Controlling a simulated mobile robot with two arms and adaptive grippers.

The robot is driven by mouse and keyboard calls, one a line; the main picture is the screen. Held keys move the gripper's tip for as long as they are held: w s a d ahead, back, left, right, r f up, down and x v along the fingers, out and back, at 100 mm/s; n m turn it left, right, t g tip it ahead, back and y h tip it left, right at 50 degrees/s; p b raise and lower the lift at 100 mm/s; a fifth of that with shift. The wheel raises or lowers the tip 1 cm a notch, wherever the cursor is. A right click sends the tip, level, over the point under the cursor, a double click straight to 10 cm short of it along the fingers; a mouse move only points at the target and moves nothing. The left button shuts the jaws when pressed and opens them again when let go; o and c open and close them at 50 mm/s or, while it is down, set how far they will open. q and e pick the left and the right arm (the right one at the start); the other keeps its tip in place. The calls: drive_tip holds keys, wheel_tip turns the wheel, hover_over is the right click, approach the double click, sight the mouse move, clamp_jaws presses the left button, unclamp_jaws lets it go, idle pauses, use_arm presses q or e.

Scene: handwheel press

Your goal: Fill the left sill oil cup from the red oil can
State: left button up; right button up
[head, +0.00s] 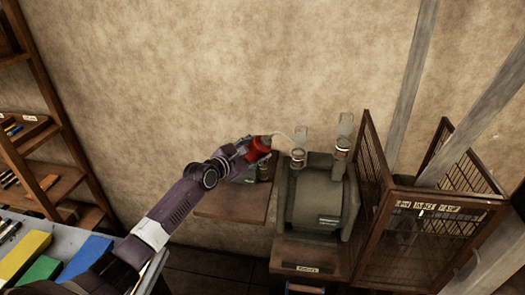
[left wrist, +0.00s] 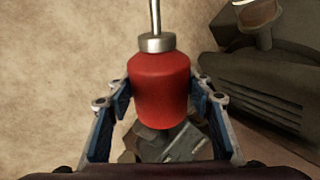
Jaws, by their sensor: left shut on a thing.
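The red oil can (head: 259,146) is held between the fingers of my left gripper (head: 250,158). In the left wrist view the can (left wrist: 160,90) has a finger against each side, a metal collar and a thin spout running up out of the frame. In the head view the pale spout curves right from the can, its end close to the left oil cup (head: 298,157). I cannot tell whether the tip is over or inside it. The cup has a brass-coloured band and a grey part standing behind it. Part of a cup (left wrist: 255,20) shows in the left wrist view. My right gripper is out of view.
The cups stand on a grey-green machine (head: 318,205); a second cup (head: 342,149) is to the right. A wooden shelf (head: 232,204) lies below the can. A mesh-panelled wooden guard (head: 425,240) stands right. Coloured blocks lie on a table (head: 98,226) at left.

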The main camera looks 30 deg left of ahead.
sight(253, 141)
use_arm(q)
drive_tip(key=shift+a+r+m+y+p, duration=0.15)
drive_tip(key=shift+r+m+y+p, duration=0.25)
drive_tip(key=shift+r+m+p, duration=0.9)
drive_tip(key=shift+a+r+y+p, duration=0.25)
drive_tip(key=shift+r+y+p, duration=0.1)
drive_tip(key=shift+p, duration=1.3)
